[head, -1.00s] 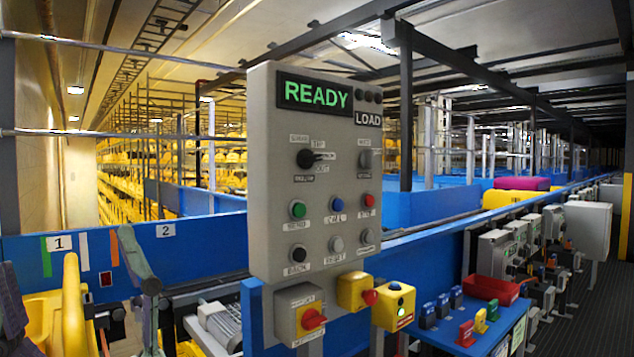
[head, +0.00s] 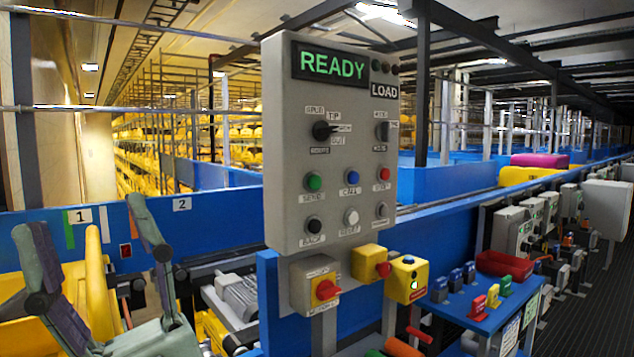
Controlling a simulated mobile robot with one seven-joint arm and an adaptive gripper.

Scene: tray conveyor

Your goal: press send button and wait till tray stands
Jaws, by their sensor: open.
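The grey control panel (head: 335,150) stands in the middle of the head view. Its display (head: 333,64) reads READY in green, with a LOAD label beside it. The green send button (head: 314,182) is on the panel's left, with a blue call button (head: 353,177) and a red stop button (head: 384,174) to its right. My gripper (head: 82,240) is at the lower left, its fingers wide apart and empty, well away from the panel. A yellow tray (head: 95,275) shows behind and between the fingers, partly hidden by them.
Below the panel are a red rotary switch (head: 326,290) on a grey box, a yellow box with a red button (head: 370,264) and another yellow box (head: 407,279). A blue shelf (head: 468,318) holds coloured blocks and a red bin (head: 505,264). A blue wall marked 1 and 2 runs behind.

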